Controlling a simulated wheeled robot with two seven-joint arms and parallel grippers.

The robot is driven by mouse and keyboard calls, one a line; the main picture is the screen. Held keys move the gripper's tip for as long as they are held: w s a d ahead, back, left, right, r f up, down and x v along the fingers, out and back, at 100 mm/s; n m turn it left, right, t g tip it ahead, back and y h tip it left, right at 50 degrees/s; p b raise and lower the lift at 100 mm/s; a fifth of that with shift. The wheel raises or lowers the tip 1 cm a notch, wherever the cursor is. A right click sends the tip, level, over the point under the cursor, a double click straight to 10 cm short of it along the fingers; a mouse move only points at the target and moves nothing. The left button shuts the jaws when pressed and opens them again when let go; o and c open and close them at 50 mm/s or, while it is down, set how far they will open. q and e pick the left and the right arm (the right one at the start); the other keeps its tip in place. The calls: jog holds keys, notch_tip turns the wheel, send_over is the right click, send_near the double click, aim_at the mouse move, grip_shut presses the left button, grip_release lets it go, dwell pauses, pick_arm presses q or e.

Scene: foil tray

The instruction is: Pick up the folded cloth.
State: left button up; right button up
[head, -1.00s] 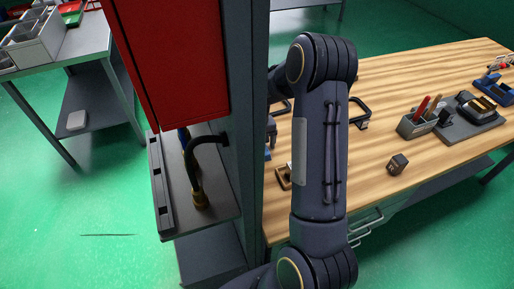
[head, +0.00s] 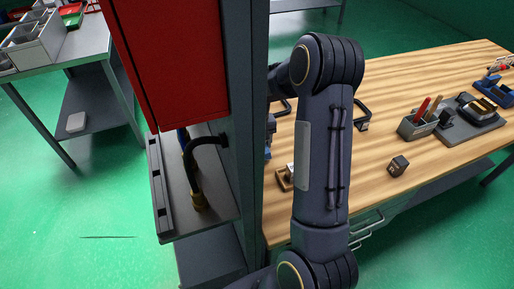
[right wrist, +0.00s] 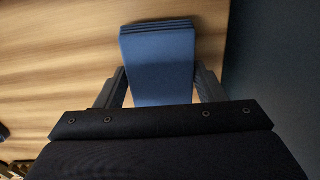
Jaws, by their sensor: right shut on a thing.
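The folded cloth (right wrist: 160,72) is blue and layered, with its stacked folds showing at the far edge in the right wrist view. My right gripper (right wrist: 161,80) is shut on it, with one finger on each side. The striped wood surface shows behind the cloth; I cannot tell how far the cloth is above it. In the head view my right arm crosses the middle, and its gripper is mostly hidden behind the grey post and the arm itself. My left gripper is not in view.
The wooden workbench (head: 430,80) holds a pen holder (head: 417,127), a small dark block (head: 398,166) and other tools at its right. A grey post (head: 250,110) and red cabinet (head: 170,60) stand close to the left of my arm. A dark wall (right wrist: 275,70) borders the wrist view.

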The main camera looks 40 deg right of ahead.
jog(key=s+d+r+b, duration=0.2)
jog(key=s+d+r, duration=0.5)
jog(key=s+r, duration=0.4)
jog(key=shift+s+d+r+b, duration=0.2)
jog(key=shift+s+d+b, duration=0.15)
jog(key=shift+b, duration=0.05)
jog(key=shift+o, duration=1.4)
jog(key=shift+c, duration=0.9)
jog(key=shift+a, duration=0.1)
